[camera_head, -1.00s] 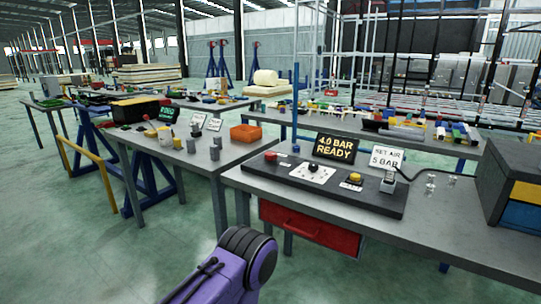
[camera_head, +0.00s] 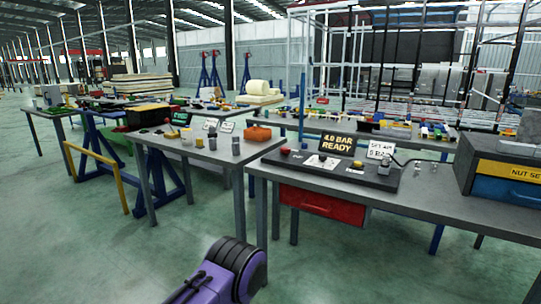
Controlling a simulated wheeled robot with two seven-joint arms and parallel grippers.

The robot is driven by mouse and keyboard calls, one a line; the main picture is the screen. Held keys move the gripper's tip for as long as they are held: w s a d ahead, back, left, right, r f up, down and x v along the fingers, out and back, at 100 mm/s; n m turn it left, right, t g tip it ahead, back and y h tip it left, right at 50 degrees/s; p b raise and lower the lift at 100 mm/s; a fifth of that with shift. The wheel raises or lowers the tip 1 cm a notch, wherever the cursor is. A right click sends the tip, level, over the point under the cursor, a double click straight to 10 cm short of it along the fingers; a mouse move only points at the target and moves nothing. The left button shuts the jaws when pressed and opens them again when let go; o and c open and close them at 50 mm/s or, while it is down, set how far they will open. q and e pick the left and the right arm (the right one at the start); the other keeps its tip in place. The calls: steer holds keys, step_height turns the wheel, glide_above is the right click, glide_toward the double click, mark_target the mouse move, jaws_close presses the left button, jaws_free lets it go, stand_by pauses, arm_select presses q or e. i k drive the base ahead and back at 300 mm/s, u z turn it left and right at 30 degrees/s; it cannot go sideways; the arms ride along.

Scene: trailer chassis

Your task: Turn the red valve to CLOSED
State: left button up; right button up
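I cannot make out a clear red valve or a CLOSED mark. A small red knob (camera_head: 285,150) sits at the left end of the dark control panel (camera_head: 383,183) on the near right bench; I cannot tell whether it is a valve. The panel also carries a white dial plate (camera_head: 322,162), a yellow button (camera_head: 357,164) and a display (camera_head: 337,143) reading "4.0 BAR READY". A purple link of my arm shows at the bottom, well short of the bench. Neither gripper is in view.
The near right bench (camera_head: 440,207) has a red drawer (camera_head: 322,204) under it and a dark cabinet (camera_head: 500,167) at right. An orange bin (camera_head: 257,133) sits on the left bench (camera_head: 216,155). A yellow rail (camera_head: 96,175) stands further left. The green floor in front is open.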

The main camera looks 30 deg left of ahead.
mark_target(285, 150)
steer(key=z, duration=0.35)
steer(key=k, duration=0.25)
steer(key=u, duration=1.85)
steer(key=i, duration=1.55)
steer(key=z, duration=0.35)
